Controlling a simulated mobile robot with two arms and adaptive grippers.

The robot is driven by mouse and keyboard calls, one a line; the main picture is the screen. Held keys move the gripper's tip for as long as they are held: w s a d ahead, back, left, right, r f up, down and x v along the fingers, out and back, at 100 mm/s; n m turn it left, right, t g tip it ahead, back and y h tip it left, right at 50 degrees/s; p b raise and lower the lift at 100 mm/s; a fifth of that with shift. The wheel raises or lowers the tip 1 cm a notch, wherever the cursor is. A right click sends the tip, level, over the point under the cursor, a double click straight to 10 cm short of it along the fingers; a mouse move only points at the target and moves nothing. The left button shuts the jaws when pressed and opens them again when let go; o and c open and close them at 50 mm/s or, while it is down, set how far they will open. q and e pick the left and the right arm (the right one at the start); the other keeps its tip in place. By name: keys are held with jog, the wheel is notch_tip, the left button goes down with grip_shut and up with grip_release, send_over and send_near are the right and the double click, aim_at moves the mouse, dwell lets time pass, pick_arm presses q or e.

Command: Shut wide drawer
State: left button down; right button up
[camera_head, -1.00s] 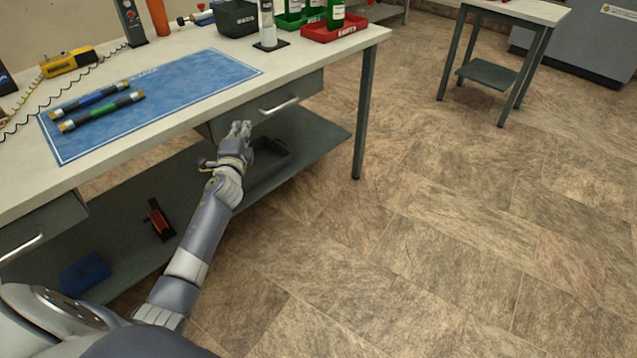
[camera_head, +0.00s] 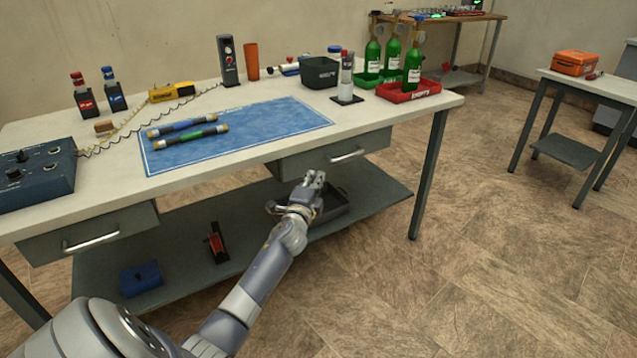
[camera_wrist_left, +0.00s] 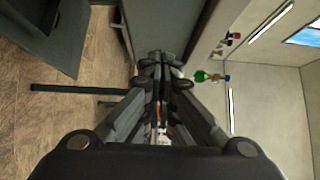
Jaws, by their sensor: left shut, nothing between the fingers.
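Two grey drawers hang under the white workbench. The right drawer (camera_head: 320,161), with a pale bar handle (camera_head: 347,156), looks flush or nearly flush with the bench edge. The left drawer (camera_head: 45,245), with a similar handle (camera_head: 91,241), also looks nearly flush. I cannot tell small gaps. My left gripper (camera_head: 314,180) is shut and empty. It appears just below and in front of the right drawer, left of its handle; contact cannot be told. Its closed fingers (camera_wrist_left: 160,65) also show in the left wrist view. My right gripper is not in view.
A lower shelf (camera_head: 370,195) holds a dark tray close to my left gripper.

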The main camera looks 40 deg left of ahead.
pick_arm(q)
jog(key=p+v, duration=0.1)
jog(key=v, duration=0.8)
jog(key=shift+f, duration=0.15)
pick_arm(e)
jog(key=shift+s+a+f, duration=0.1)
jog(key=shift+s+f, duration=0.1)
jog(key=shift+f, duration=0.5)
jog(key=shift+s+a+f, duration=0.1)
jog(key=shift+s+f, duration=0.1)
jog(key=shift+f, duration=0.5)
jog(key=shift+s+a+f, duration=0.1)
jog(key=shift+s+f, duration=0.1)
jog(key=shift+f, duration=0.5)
